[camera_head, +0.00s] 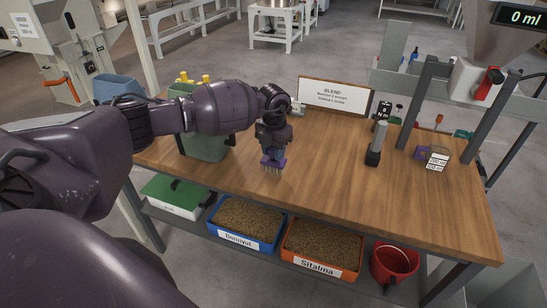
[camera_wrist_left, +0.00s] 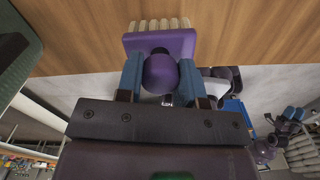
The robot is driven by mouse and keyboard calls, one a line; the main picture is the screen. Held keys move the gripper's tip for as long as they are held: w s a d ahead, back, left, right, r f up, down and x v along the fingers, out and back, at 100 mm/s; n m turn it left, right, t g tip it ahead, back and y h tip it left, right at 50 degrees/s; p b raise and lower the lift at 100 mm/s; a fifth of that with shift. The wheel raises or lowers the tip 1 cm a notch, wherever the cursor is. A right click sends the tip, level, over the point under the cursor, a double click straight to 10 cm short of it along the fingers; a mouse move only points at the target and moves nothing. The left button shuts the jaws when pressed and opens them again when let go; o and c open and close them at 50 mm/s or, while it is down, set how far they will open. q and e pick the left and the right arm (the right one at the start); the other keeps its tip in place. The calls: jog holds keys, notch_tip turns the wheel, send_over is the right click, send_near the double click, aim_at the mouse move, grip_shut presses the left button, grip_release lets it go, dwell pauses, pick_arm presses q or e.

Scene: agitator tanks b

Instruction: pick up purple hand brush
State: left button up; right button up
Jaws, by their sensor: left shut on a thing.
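The purple hand brush (camera_head: 271,160) is at the end of my left arm in the head view, over the wooden table. Its pale bristles point down at the tabletop; I cannot tell whether they touch it. In the left wrist view the brush's purple block (camera_wrist_left: 160,45) and pale bristles show beyond the fingers. My left gripper (camera_wrist_left: 160,78) is shut on the rounded purple handle, with a blue finger on each side. In the head view the gripper (camera_head: 272,146) hides most of the handle. My right gripper is not in view.
A green bin (camera_head: 205,142) stands left of the brush on the table (camera_head: 330,180). A sign (camera_head: 333,94), a dark upright tool (camera_head: 375,145) and a labelled block (camera_head: 437,158) are behind and right. Blue (camera_head: 211,231) and orange (camera_head: 350,274) crates of grain sit below. The table's front middle is clear.

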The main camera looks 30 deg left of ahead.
pick_arm(q)
notch_tip(320, 180, up, 17)
jog(key=shift+r, duration=0.2)
